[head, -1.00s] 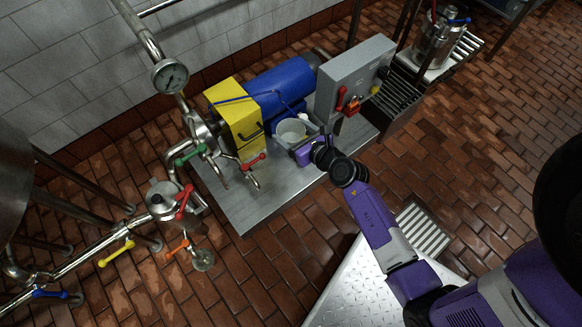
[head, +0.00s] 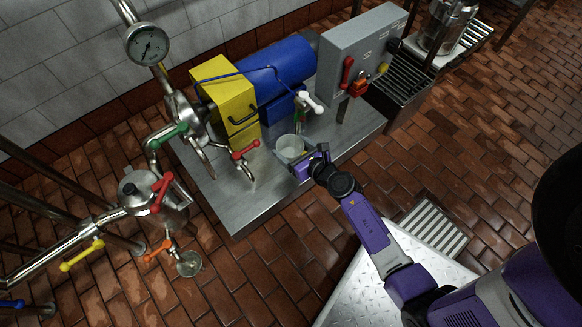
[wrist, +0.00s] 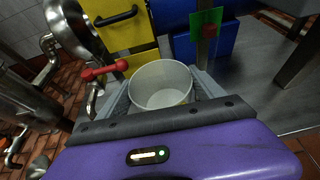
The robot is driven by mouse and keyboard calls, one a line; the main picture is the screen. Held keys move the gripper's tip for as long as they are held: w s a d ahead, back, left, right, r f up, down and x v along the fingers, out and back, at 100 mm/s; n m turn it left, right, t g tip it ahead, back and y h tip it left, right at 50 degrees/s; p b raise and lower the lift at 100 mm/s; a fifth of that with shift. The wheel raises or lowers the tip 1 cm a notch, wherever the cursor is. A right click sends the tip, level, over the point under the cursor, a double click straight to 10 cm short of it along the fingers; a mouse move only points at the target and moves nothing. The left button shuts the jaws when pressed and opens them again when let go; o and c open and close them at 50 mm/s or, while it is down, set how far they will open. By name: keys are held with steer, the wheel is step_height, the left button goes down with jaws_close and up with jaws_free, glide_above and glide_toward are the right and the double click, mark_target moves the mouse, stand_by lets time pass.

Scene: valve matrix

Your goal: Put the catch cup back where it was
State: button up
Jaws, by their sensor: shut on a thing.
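The catch cup (head: 289,146) is an open, pale, round cup over the steel skid, in front of the blue motor. My gripper (head: 300,155) is shut on it. In the wrist view the cup (wrist: 161,86) sits between the two grey fingers (wrist: 163,100), one on each side, with its open rim facing up and its inside looking empty. Its lower part is hidden by my gripper. I cannot tell whether its base touches the skid or hangs just above it.
The steel skid (head: 226,206) has bare deck left of the cup. The yellow box (head: 224,92), red-handled valve (head: 245,150), blue motor (head: 275,67), white-handled valve (head: 311,103) and grey control box (head: 361,52) stand around. A green plate (wrist: 207,22) rises behind the cup.

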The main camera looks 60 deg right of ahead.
steer(key=shift+f+b, duration=3.45)
steer(key=shift+f, duration=1.1)
steer(key=shift+f, duration=0.15)
steer(key=o, duration=1.6)
